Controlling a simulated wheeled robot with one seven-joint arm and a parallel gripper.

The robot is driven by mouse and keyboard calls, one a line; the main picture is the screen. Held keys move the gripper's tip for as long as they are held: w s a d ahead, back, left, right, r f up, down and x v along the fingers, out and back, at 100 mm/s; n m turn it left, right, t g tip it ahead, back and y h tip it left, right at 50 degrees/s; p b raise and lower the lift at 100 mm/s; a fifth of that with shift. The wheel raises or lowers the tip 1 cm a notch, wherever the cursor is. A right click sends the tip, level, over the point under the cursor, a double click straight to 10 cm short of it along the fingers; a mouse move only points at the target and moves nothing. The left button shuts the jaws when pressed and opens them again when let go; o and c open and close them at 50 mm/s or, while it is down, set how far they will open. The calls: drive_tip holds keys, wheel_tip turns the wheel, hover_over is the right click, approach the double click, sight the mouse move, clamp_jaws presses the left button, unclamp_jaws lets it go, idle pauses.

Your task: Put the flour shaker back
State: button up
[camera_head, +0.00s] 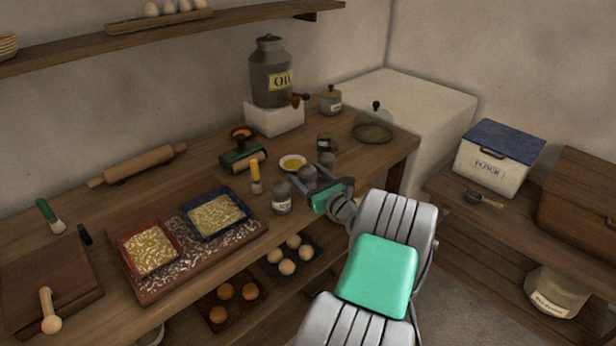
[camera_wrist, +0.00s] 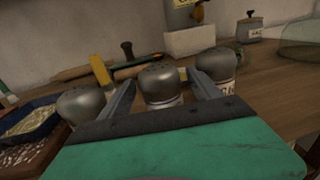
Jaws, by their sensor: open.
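Three metal-topped shakers stand in a row at the table's front edge. The left one (camera_head: 281,197) has a pale label and shows at the left in the wrist view (camera_wrist: 80,104). The middle one (camera_head: 307,173) is between my fingers and shows centrally in the wrist view (camera_wrist: 160,82). The right one (camera_head: 327,160) stands just beyond and shows at the right (camera_wrist: 217,64). I cannot read their labels, so I cannot tell which is the flour shaker. My gripper (camera_head: 311,181) is open, its fingers on either side of the middle shaker; contact cannot be told.
A board (camera_head: 190,260) with two trays lies left. A flour box (camera_head: 498,160) stands on the right bench.

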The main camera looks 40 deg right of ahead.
drive_tip(key=s+a+b, duration=0.1)
drive_tip(key=s+b, duration=0.1)
drive_tip(key=s, duration=1)
drive_tip(key=shift+a, duration=0.3)
drive_tip(key=shift+r, duration=0.1)
